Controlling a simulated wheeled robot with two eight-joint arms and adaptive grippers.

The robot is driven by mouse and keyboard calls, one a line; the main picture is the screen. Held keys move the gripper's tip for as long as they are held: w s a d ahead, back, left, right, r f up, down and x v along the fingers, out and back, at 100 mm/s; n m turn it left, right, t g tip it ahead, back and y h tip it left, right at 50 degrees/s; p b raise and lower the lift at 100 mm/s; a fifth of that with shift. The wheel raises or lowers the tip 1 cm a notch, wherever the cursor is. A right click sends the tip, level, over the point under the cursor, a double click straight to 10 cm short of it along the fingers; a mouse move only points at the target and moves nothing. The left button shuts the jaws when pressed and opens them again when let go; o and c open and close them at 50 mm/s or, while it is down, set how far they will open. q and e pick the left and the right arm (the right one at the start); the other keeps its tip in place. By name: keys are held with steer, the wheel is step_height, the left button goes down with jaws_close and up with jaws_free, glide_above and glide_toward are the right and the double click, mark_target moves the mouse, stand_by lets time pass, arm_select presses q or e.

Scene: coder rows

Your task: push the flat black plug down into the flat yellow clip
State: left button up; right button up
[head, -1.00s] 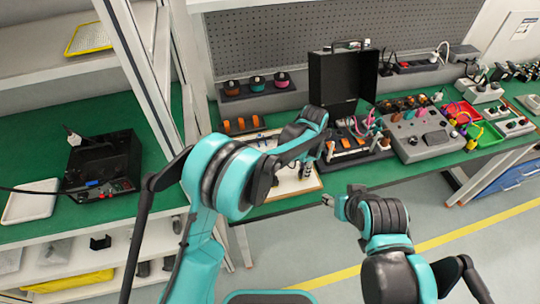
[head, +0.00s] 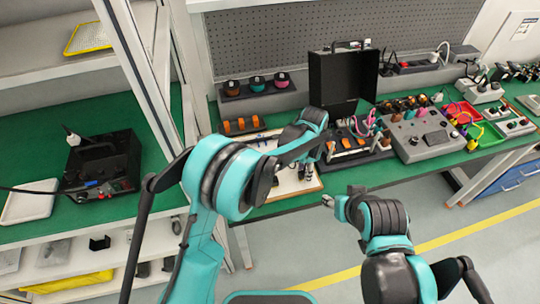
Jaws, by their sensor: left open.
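My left gripper (head: 304,171) points down over a pale board (head: 272,194) with a brown edge at the front of the green bench. It is open, and I see nothing held in it. The flat black plug and the flat yellow clip cannot be made out in this view; they are too small or hidden behind my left arm. My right gripper (head: 327,202) is in front of the bench edge, clear of the bench things. Its jaws are too small to read.
An open black case (head: 334,82) stands behind the board. Right of it are a grey control box (head: 424,136) and red (head: 459,108) and green (head: 490,136) bins. Orange-topped parts (head: 241,125) lie left. A black device (head: 103,163) sits on the left bench.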

arm_select(q)
steer(key=shift+r, duration=0.15)
step_height(320, 180, up, 12)
steer(key=s+a+r+n+t, duration=0.1)
steer(key=s+a+r+n, duration=0.2)
steer(key=a, duration=0.4)
steer(key=s+a+r+n+t, duration=0.1)
steer(key=s+a+r+n, duration=0.1)
steer(key=a, duration=0.3)
steer(key=s+a+r+n+t, duration=0.1)
steer(key=s+a+r+n, duration=0.15)
steer(key=a, duration=0.25)
steer(key=s+a+f+n+t, duration=0.3)
steer(key=s+a+n, duration=0.4)
steer(key=s+a, duration=0.5)
steer(key=shift+s+a+f+t, duration=0.35)
steer(key=shift+a+f+t, duration=0.05)
steer(key=shift+t, duration=0.2)
